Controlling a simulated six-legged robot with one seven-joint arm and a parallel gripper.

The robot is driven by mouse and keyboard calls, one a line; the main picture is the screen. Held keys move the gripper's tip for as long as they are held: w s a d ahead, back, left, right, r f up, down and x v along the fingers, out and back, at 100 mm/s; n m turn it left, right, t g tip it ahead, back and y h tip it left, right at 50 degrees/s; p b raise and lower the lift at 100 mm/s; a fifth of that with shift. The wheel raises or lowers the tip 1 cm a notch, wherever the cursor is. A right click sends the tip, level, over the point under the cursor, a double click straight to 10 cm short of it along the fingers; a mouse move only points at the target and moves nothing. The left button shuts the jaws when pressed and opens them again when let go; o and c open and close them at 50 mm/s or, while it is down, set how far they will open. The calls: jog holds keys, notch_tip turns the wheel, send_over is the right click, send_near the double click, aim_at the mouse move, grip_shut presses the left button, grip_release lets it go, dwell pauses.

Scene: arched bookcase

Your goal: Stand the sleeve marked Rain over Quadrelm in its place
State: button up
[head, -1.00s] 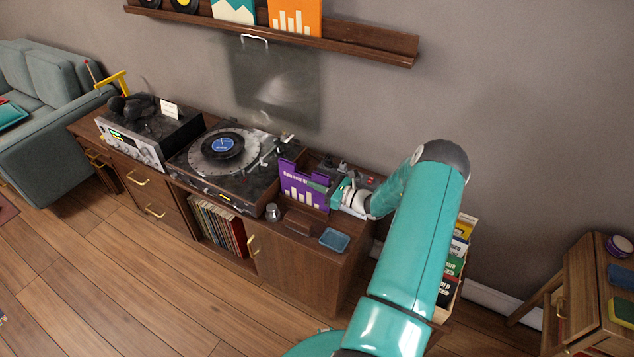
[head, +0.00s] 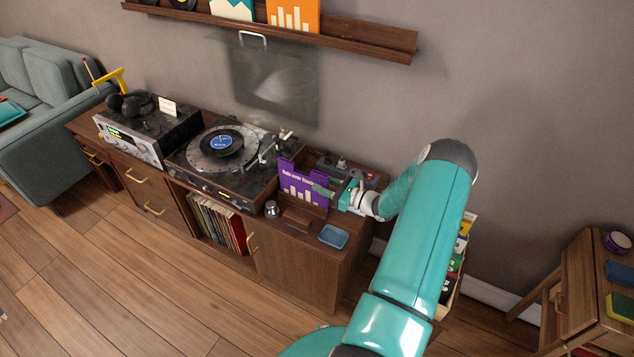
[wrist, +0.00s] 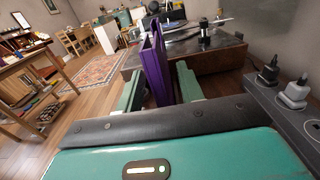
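The purple sleeve (head: 303,186), with pale lettering beginning "Rain over" and pale bars, stands upright on the cabinet top just right of the turntable (head: 222,152). In the wrist view the purple sleeve (wrist: 155,68) is seen nearly edge-on. My gripper (head: 334,190) is at the sleeve's right side, its green fingers spread. In the wrist view my gripper (wrist: 158,88) is open, one finger on each side of the sleeve with visible gaps. The sleeve's foot is partly hidden, so I cannot tell what it rests in.
A wooden block (head: 298,221), a small metal knob-like item (head: 271,209) and a blue tray (head: 333,237) lie in front of the sleeve. Plugs on a grey power strip (wrist: 292,105) are close on the right. A crate of sleeves (head: 452,290) stands beyond the cabinet's right end.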

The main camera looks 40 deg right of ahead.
jog(key=v, duration=1)
jog(key=shift+s, duration=0.35)
jog(key=shift+d, duration=0.1)
jog(key=w+a+r+n+g+y, duration=0.1)
jog(key=w+a+r+n+g, duration=0.1)
jog(key=a+r+n+g, duration=0.75)
jog(key=w+a+r+n+g+y, duration=0.2)
jog(key=a+r+n+g, duration=0.2)
jog(key=a+r+n, duration=0.85)
jog(key=s+a+r+n+t+h, duration=0.1)
jog(key=s+a+r+n+h, duration=0.3)
jog(key=s+a, duration=0.4)
jog(key=s+a+r+n+t+h, duration=0.1)
jog(key=s+a+r+n+h, duration=0.4)
jog(key=a, duration=0.6)
jog(key=shift+s+a+r+n, duration=0.15)
jog(key=shift+s+r+n, duration=0.35)
jog(key=shift+s+r, duration=1.05)
jog(key=shift+w+r, duration=0.15)
